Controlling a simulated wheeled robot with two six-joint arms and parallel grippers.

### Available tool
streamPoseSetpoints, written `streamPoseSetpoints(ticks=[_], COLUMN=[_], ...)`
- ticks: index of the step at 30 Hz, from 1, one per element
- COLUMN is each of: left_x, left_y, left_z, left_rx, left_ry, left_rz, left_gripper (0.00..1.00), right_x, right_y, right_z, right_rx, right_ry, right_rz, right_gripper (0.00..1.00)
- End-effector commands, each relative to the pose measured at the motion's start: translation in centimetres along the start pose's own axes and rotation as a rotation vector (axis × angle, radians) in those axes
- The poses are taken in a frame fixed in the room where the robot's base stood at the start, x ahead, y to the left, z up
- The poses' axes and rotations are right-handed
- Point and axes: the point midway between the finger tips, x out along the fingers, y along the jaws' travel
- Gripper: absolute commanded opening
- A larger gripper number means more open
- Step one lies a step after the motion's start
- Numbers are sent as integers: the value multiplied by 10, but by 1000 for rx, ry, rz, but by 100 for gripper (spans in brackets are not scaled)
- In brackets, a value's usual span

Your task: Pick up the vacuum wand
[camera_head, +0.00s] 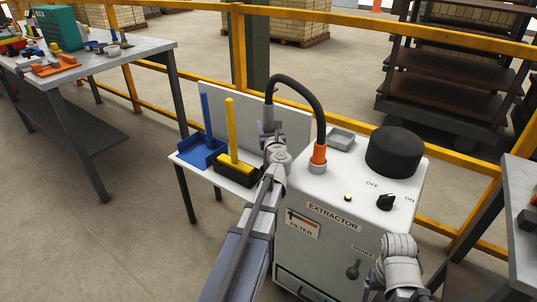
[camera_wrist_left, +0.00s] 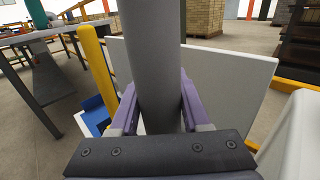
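The vacuum wand is a grey tube (camera_head: 268,116) with a black hose curving from its top to an orange fitting (camera_head: 319,154) on the extractor. It stands roughly upright by a pale panel. My left gripper (camera_head: 265,134) is at the tube. In the left wrist view the wand (camera_wrist_left: 155,60) runs between the purple fingers (camera_wrist_left: 158,103), which sit against both its sides, so the gripper looks shut on it. The wand's lower end is hidden. My right arm shows at the lower right beside the extractor; its fingers cannot be made out.
The white extractor (camera_head: 335,190) with a black drum (camera_head: 394,152) and a knob stands right of my left arm. A blue tray (camera_head: 202,152) and a black holder with a yellow upright (camera_head: 231,130) are left of the wand. A yellow rail (camera_head: 350,97) runs behind.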

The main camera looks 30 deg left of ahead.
Motion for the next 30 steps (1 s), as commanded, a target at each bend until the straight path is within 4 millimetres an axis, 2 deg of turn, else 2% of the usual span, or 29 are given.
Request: streamPoseSetpoints(ticks=[1, 11, 23, 30], left_x=[0, 0, 0, 0], left_y=[0, 0, 0, 0], left_z=[0, 0, 1, 9], left_rx=[0, 0, 0, 0], left_ry=[0, 0, 0, 0], left_rz=[0, 0, 0, 0], left_gripper=[38, 1, 0, 0], right_x=[0, 0, -1, -9], right_y=[0, 0, 0, 1], right_z=[0, 0, 0, 0], right_rx=[0, 0, 0, 0], right_ry=[0, 0, 0, 0], right_rz=[0, 0, 0, -1], right_gripper=[85, 85, 85, 85])
